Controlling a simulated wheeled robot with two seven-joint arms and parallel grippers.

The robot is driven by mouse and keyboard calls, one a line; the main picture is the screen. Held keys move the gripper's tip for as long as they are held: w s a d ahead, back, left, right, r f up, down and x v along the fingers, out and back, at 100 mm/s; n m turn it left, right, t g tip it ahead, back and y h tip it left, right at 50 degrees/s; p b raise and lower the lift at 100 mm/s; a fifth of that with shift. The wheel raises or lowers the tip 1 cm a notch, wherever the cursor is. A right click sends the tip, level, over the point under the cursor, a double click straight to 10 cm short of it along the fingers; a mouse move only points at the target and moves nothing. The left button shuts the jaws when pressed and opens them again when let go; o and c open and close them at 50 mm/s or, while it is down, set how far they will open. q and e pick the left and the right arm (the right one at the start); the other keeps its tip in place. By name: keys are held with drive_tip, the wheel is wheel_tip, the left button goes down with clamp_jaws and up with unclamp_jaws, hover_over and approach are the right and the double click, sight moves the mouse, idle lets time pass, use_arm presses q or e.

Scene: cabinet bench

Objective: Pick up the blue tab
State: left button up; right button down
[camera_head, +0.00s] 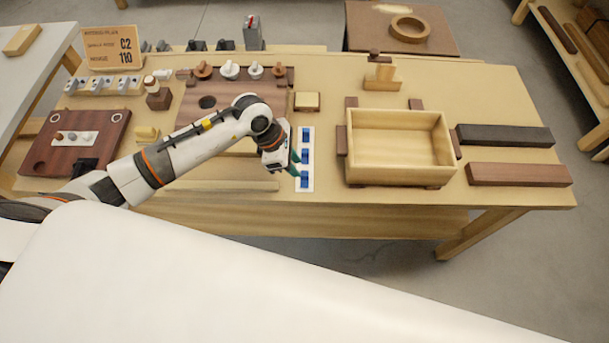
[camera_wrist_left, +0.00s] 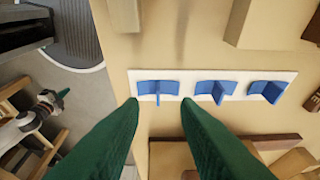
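Several-part white strip (camera_head: 297,160) lies on the bench with three blue tabs in a row: a near one (camera_head: 304,180), a middle one (camera_head: 305,156) and a far one (camera_head: 305,134). My left gripper (camera_head: 294,166) hangs over the strip's near end. In the left wrist view its green fingers (camera_wrist_left: 160,104) are apart, with nothing between them. The near tab (camera_wrist_left: 158,88) shows just beyond the gap between the tips; the middle tab (camera_wrist_left: 215,90) and far tab (camera_wrist_left: 268,91) are to the right. My right gripper (camera_wrist_left: 61,97) shows small at the left, its opening unclear.
A pale open wooden tray (camera_head: 398,114) stands right of the strip. A small pale block (camera_head: 306,101) sits beyond the strip's far end. A dark board (camera_head: 196,113) lies left, under my left arm. Dark bars (camera_head: 519,174) lie at the bench's right.

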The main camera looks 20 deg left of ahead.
sight(304, 175)
use_arm(q)
drive_tip(key=p+x, duration=0.1)
drive_tip(key=x, duration=0.4)
drive_tip(key=shift+d+r, duration=0.1)
drive_tip(key=shift+d, duration=0.05)
clamp_jaws()
